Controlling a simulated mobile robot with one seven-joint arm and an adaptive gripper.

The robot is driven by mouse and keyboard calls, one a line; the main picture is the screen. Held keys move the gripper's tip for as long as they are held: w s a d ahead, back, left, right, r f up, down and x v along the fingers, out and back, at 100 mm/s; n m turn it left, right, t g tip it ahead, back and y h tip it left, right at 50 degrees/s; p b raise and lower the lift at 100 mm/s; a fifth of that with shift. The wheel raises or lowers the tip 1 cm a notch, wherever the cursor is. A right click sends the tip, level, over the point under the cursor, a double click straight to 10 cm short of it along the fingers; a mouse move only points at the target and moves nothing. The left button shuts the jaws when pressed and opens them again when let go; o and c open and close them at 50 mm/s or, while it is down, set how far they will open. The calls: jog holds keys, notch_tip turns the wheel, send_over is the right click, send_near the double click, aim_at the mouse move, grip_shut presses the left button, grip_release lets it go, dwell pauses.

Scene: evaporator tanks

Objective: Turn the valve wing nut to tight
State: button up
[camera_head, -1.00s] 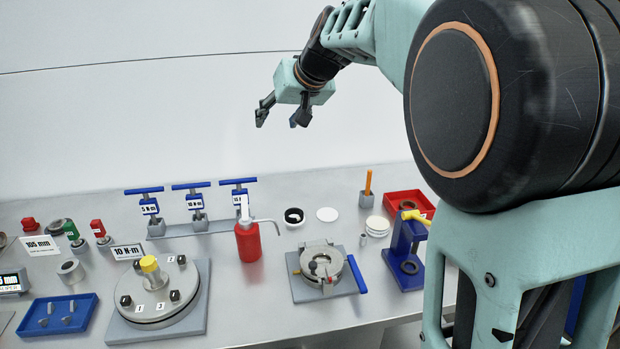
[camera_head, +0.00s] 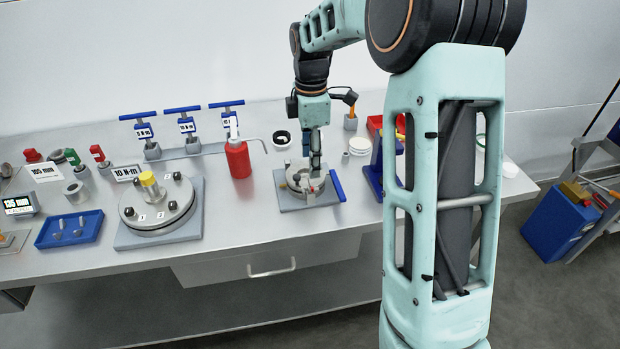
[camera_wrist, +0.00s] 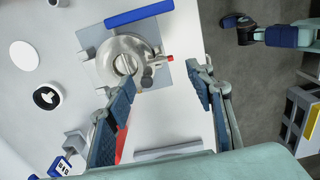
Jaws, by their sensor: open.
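The valve (camera_head: 297,179) is a round steel fitting on a grey plate with a blue bar beside it. The wrist view shows the valve from above (camera_wrist: 118,58), with a small dark two-lobed piece, apparently the wing nut (camera_wrist: 147,77), at its edge near a red-tipped pin (camera_wrist: 169,58). My gripper (camera_head: 315,178) points down over the valve in the head view and partly hides it. In the wrist view my gripper (camera_wrist: 160,82) is open, its fingers spread on either side of the wing nut's position in the picture. Contact cannot be seen, and the gap seems empty.
A red pump bottle (camera_head: 238,160) stands left of the valve. A bolted flange (camera_head: 158,203) sits further left, with blue T-handle tools (camera_head: 187,128) behind. A blue stand (camera_head: 375,175) is close on the right. The bench front is clear.

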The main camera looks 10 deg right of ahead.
aim_at(311, 187)
notch_tip(311, 187, down, 7)
jog(key=shift+r, duration=0.1)
dwell(0.3)
jog(key=c, duration=1.2)
